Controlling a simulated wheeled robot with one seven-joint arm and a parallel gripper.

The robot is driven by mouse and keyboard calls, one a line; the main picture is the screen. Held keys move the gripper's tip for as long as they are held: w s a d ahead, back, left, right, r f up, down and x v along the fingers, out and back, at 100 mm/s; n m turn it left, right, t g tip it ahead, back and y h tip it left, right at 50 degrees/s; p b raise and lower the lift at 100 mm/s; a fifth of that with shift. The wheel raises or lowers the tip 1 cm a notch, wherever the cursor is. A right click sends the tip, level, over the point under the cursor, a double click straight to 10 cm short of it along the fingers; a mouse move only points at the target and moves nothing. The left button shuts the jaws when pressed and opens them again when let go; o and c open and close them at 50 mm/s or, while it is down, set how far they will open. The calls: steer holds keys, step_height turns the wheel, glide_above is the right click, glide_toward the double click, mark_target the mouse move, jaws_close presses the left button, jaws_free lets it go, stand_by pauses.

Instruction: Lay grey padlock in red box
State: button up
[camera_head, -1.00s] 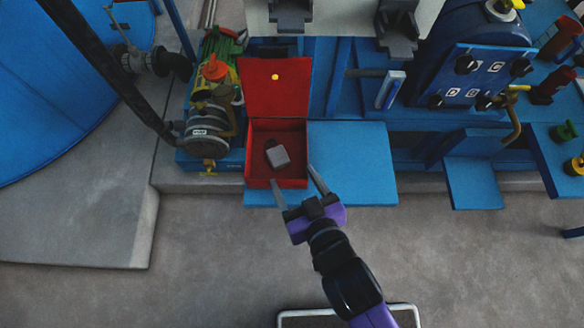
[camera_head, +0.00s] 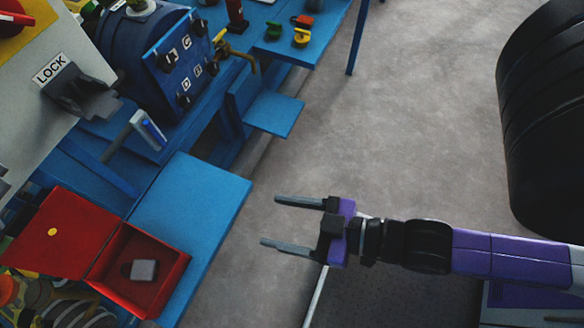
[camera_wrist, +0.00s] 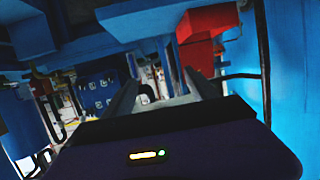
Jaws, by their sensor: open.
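The grey padlock (camera_head: 143,269) lies inside the open red box (camera_head: 172,284), on its floor, in the lower left of the head view. The box's lid (camera_head: 62,235) is folded back to the left. My gripper (camera_head: 282,222) is open and empty, out over the floor to the right of the box and apart from it. In the wrist view the two fingers (camera_wrist: 160,92) stand apart with nothing between them. A red shape (camera_wrist: 207,22) shows at the upper right there; I cannot tell for sure whether it is the box.
A blue platform (camera_head: 195,205) bears the box. A panel (camera_head: 48,50) with a LOCK label and a dark bracket stands at the upper left. A blue machine with lettered knobs (camera_head: 180,62) is behind.

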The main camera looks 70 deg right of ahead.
steer(key=s+d+r+m+h, duration=0.1)
steer(key=s+d+r, duration=0.2)
steer(key=s+r, duration=0.1)
steer(key=shift+s+r+h, duration=0.2)
steer(key=shift+s+h, duration=0.05)
steer(key=shift+h, duration=0.15)
steer(key=shift+r, duration=0.1)
step_height(320, 180, up, 9)
steer(key=p, duration=0.9)
steer(key=shift+r, duration=0.1)
